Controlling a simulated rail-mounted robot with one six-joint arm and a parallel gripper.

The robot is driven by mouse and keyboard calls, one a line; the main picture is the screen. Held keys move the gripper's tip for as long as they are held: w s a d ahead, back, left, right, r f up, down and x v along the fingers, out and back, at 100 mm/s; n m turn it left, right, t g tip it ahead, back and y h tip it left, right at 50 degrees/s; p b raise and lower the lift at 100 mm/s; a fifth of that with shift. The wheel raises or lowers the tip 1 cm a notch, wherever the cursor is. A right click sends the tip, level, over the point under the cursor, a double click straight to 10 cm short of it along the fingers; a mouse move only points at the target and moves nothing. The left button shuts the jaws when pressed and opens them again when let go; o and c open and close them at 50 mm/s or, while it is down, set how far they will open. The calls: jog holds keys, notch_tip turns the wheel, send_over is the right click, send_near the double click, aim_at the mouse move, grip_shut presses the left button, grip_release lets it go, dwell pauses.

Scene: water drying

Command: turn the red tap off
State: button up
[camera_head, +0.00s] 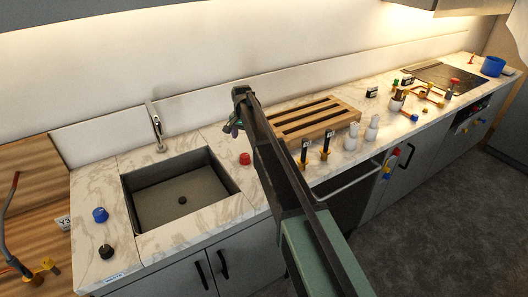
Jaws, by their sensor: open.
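A small red knob (245,159) sits on the marble counter just right of the sink (230,183). A red-topped fitting (454,82) stands among brass pipework farther along the counter at the right, and a small red-topped piece (473,58) stands behind it. I cannot tell from this view which of them turns water. My gripper (234,127) is at the end of my raised arm, appearing above and slightly left of the red knob, apart from it. It is small and dark, and it looks empty.
The steel faucet (157,128) stands behind the sink. A blue knob (100,215) and a black knob (106,251) sit left of it. A slatted wooden rack (335,112), white bottles (371,129) and a blue container (492,66) stand to the right. My arm hides part of the counter.

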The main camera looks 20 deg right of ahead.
aim_at(245, 156)
jog(key=f+b, duration=1.1)
jog(key=shift+s+a, duration=0.1)
jog(key=shift+a, duration=0.2)
jog(key=shift+r, duration=0.1)
jog(key=c, duration=0.9)
